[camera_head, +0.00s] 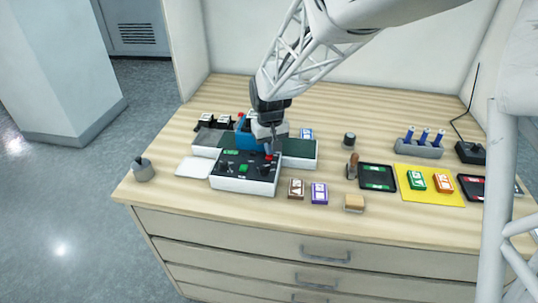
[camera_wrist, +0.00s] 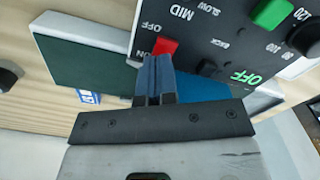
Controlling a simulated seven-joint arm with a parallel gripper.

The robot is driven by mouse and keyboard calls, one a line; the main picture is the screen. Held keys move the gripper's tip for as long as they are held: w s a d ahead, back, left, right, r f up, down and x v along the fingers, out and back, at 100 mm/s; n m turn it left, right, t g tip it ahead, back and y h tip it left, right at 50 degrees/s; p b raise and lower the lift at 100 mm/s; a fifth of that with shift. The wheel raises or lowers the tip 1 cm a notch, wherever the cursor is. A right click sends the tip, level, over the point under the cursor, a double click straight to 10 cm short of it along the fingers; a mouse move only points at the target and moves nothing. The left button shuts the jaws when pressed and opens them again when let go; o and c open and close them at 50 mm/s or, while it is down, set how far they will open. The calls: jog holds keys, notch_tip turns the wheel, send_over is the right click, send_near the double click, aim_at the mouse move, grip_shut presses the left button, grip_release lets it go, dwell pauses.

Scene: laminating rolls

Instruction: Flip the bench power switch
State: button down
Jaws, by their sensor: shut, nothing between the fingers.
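The control box (camera_head: 231,184), white with a black top, sits at the front left of the bench. Its red power switch (camera_wrist: 167,46) lies beside the "ON" and "OFF" labels in the wrist view. A green "OFF" readout (camera_wrist: 245,77) shows on the same panel. My gripper (camera_wrist: 155,62) is shut and empty, its blue fingertips right at the edge of the red switch and partly covering it. In the head view my gripper (camera_head: 268,150) points down over the panel's back right corner. I cannot tell whether the tips touch the switch.
A green button (camera_wrist: 272,12) and a black knob (camera_wrist: 307,38) stand on the panel. A long dark-green-topped unit (camera_head: 300,151) lies behind the box. Brown (camera_head: 296,188) and purple (camera_head: 319,193) blocks sit right of it. A yellow mat (camera_head: 430,198) lies farther right.

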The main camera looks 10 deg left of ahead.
jog(key=shift+f, duration=0.2)
dwell(0.4)
jog(key=shift+r, duration=3.5)
jog(key=shift+s+d+r, duration=0.1)
jog(key=shift+d+r, duration=0.05)
jog(key=shift+d, duration=0.05)
jog(key=s+d+r+m, duration=0.1)
jog(key=s+d+r, duration=0.4)
jog(key=d, duration=0.5)
jog(key=s+d+r+m+t, duration=0.1)
jog(key=s+d+m, duration=0.1)
jog(key=s+d, duration=0.8)
jog(key=s+d+r+m+t, duration=0.1)
jog(key=s+d+m, duration=0.2)
jog(key=s+d, duration=0.6)
jog(key=s, duration=0.6)
jog(key=shift+d+r+t, duration=0.25)
jog(key=shift+d+t, duration=0.05)
jog(key=shift+d, duration=0.1)
